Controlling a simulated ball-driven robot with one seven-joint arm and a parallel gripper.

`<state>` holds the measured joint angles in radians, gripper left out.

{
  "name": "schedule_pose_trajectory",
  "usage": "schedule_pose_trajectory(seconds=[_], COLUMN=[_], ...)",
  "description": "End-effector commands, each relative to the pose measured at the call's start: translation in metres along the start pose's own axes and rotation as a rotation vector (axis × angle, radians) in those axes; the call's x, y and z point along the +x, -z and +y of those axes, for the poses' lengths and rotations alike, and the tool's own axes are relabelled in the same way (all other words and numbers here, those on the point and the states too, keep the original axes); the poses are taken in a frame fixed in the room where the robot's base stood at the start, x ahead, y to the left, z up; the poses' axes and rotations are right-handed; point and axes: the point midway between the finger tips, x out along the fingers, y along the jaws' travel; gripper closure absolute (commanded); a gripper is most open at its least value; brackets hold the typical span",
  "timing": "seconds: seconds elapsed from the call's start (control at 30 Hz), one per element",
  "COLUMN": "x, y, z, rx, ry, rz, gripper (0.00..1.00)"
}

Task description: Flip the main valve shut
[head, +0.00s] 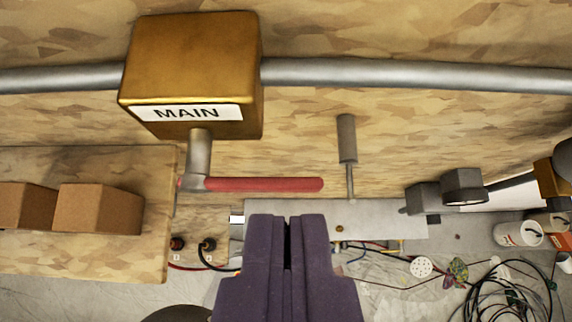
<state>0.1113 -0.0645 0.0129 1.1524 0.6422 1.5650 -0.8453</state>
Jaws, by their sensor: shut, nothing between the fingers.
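The main valve (190,60) is a brass-coloured block with a white label reading MAIN, at the upper left of the head view. A grey pipe runs into it from both sides. A grey stem comes out from under its label and carries a red lever (262,185) that points right, roughly in line with the pipe. My gripper (288,222) is dark purple, at the bottom centre, with its fingers together and nothing between them. Its tips appear just below the right half of the lever in the picture. A gap of background shows between them.
The pipe (420,77) crosses a chipboard wall. Brown boxes (98,208) sit on a wooden shelf at left. A grey-handled tool (347,140) stands upright right of the lever. A grey plate (385,218), cables (510,290) and white tubs (517,234) are at right.

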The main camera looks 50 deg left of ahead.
Motion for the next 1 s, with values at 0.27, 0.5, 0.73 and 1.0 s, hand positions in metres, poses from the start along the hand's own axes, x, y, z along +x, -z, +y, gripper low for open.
schedule_pose_trajectory(seconds=[0.27, 0.5, 0.73, 1.0], x=[0.056, 0.076, 0.08, 0.08], y=[-0.004, -0.025, -0.028, -0.028], z=[-0.001, 0.0, 0.0, 0.0], rx=[0.0, 0.0, -0.001, 0.002], ry=[0.0, -0.001, -0.002, 0.0], rz=[-0.002, -0.001, 0.0, 0.0], gripper=[1.0, 1.0, 1.0, 1.0])
